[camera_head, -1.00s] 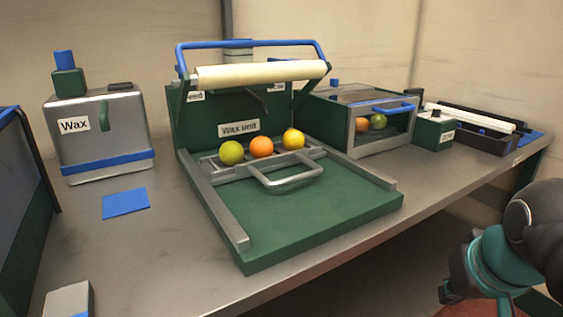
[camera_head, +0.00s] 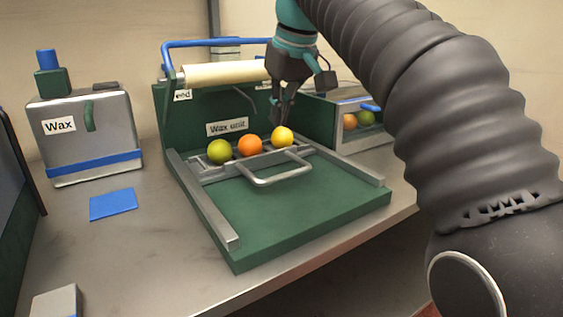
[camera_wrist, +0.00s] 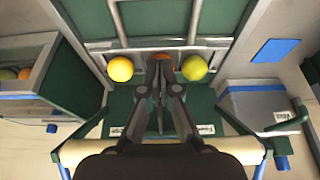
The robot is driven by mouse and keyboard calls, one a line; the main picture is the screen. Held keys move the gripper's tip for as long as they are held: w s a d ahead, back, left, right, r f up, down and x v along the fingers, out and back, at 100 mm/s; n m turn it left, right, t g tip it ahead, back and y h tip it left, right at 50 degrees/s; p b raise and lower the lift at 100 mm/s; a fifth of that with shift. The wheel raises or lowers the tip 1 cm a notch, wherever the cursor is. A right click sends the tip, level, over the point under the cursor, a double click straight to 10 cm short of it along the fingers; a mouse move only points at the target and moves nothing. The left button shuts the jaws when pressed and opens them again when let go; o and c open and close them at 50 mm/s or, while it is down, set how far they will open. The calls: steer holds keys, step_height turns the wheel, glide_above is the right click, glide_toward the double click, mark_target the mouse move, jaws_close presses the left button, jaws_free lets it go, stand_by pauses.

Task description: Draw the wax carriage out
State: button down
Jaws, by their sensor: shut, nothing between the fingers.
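The wax carriage (camera_head: 281,179) is a grey metal frame with a loop handle, lying at the back of the green bed of the wax unit (camera_head: 300,215). A green fruit (camera_head: 219,151), an orange fruit (camera_head: 249,146) and a yellow fruit (camera_head: 283,136) sit in a row on it. My gripper (camera_head: 284,116) is shut and empty, pointing down just above and behind the yellow fruit in the head view. In the wrist view the fingers (camera_wrist: 160,72) partly hide the orange fruit (camera_wrist: 163,58), and the carriage bars (camera_wrist: 193,18) run beyond the fruits.
The raised blue bar (camera_head: 215,43) and cream roller (camera_head: 225,74) stand at the unit's back, beside my gripper. A Wax tank (camera_head: 85,135) and blue pad (camera_head: 113,204) are at left. A box with fruits (camera_head: 352,145) is at right. The front bed is clear.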

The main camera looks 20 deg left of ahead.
steer(key=x, duration=0.9)
steer(key=shift+a+f+b, duration=0.15)
steer(key=shift+a+b, duration=0.15)
steer(key=shift+b, duration=0.1)
steer(key=shift+s+d+f, duration=0.1)
steer(key=shift+f, duration=0.25)
steer(key=shift+s+d+f+b, duration=0.25)
steer(key=shift+s+d+b, duration=0.15)
steer(key=shift+s+d, duration=0.85)
steer(key=shift+w+d, duration=0.1)
